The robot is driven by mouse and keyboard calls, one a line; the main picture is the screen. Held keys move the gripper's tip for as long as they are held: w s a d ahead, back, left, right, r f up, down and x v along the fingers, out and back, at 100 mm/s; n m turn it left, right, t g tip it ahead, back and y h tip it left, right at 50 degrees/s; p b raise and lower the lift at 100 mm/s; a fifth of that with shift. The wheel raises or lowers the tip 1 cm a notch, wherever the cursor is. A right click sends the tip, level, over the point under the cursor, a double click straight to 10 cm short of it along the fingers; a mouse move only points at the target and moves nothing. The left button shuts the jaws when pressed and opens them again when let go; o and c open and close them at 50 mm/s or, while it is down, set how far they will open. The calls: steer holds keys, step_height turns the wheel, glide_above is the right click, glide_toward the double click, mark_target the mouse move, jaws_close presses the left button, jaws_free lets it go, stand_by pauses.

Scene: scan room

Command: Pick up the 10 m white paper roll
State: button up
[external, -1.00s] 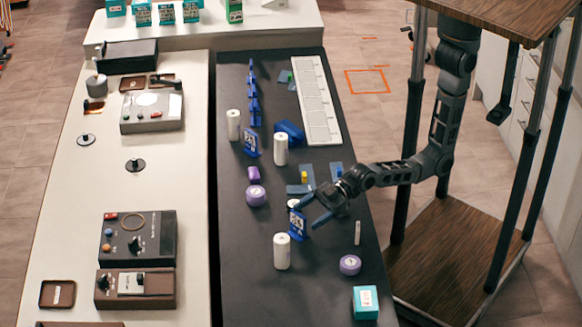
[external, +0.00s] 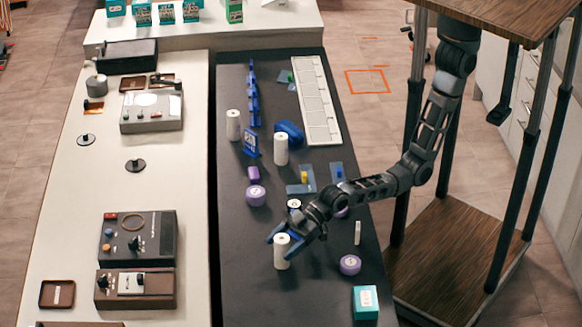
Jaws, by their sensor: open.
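Several white paper rolls stand upright on the dark table. The nearest roll (external: 281,256) is at the front of the group. Others are in the middle (external: 281,149) and farther back at the left (external: 233,125). The length labels are too small to read, so I cannot tell which is the 10 m roll. My gripper (external: 281,243) is open at the nearest roll, with its blue fingers by the roll's upper part. One finger is at its left side and one at its right; I cannot tell if they touch it. Another roll-like white top (external: 294,205) shows just behind the gripper, partly hidden.
Purple tape rolls stand at the right (external: 350,264) and left (external: 256,195) of the rolls. A teal box (external: 366,302) is at the table's near right. Blue sign plates (external: 251,144) stand farther back. The dark table (external: 250,290) is bare at its front left.

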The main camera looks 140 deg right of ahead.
steer(key=shift+x, duration=1.15)
steer(key=c, duration=1.1)
steer(key=shift+r, duration=0.15)
